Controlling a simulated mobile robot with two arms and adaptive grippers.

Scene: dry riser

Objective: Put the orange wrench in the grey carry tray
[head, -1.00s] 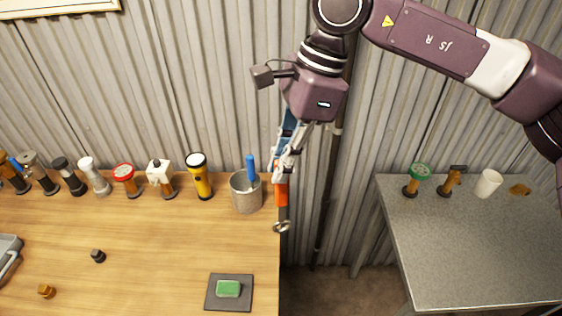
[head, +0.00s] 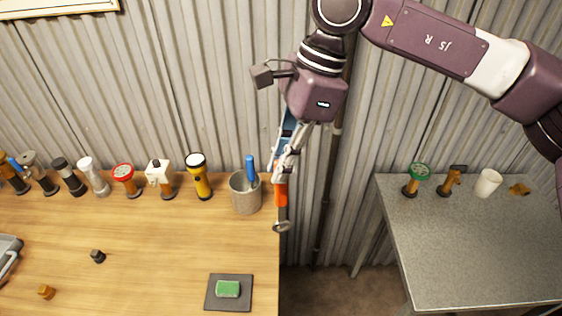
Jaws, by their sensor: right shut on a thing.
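The orange wrench (head: 281,192) hangs upright from my right gripper (head: 287,160), with its grey ring end pointing down. It is beside the right edge of the wooden bench, just right of the grey cup. My right gripper is shut on its upper part. The grey carry tray (head: 8,250) shows only partly at the left edge of the view, on the bench. My left gripper is not in view.
The grey cup (head: 245,194) holds a blue-handled tool (head: 251,170). Several torch-like items line the back of the wooden bench (head: 150,250). A green sponge (head: 228,289) lies on a dark mat (head: 213,300). A grey table (head: 470,250) stands right, across a gap.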

